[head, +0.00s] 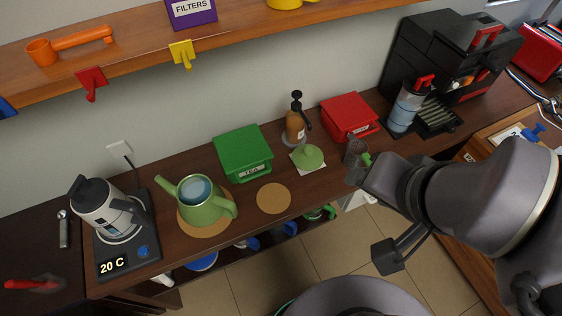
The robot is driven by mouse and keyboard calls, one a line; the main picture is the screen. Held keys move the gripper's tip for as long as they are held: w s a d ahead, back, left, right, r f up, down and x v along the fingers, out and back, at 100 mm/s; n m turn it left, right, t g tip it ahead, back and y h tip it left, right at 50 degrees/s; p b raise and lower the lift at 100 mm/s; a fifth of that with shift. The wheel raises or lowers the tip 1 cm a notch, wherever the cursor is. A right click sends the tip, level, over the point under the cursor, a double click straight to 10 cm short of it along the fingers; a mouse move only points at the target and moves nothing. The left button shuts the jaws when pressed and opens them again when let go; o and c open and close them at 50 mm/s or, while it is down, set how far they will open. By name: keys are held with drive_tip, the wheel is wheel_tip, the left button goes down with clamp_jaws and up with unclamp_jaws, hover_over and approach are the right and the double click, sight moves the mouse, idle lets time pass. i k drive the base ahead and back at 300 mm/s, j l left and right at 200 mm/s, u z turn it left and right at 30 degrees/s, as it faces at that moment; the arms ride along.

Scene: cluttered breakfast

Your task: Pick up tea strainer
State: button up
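A small grey, cup-shaped thing (356,147) with a green part (366,158) stands near the counter's front edge, right of centre; it looks like the tea strainer, though it is small and partly covered. My gripper (355,176) reaches in from the right and is right at it, overlapping its lower side in the picture. The fingertips are too small and too covered to show whether they touch it, or whether they are open or shut.
A green lid (309,155) on a white square, a red box (349,117) and a pump bottle (296,124) stand nearby. A grey-blue canister (405,110) and a coffee machine (455,60) are behind right. A round cork mat (274,198) lies bare beside the green teapot (199,202).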

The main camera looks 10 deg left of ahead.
sight(351, 160)
drive_tip(key=u, duration=0.4)
drive_tip(key=k+u, duration=0.15)
drive_tip(key=u, duration=0.65)
drive_tip(key=k+u, duration=0.15)
drive_tip(key=u, duration=0.25)
drive_tip(key=z, duration=1.55)
drive_tip(key=i+l+u, duration=0.15)
drive_tip(key=i+u, duration=0.25)
drive_tip(key=i, duration=0.35)
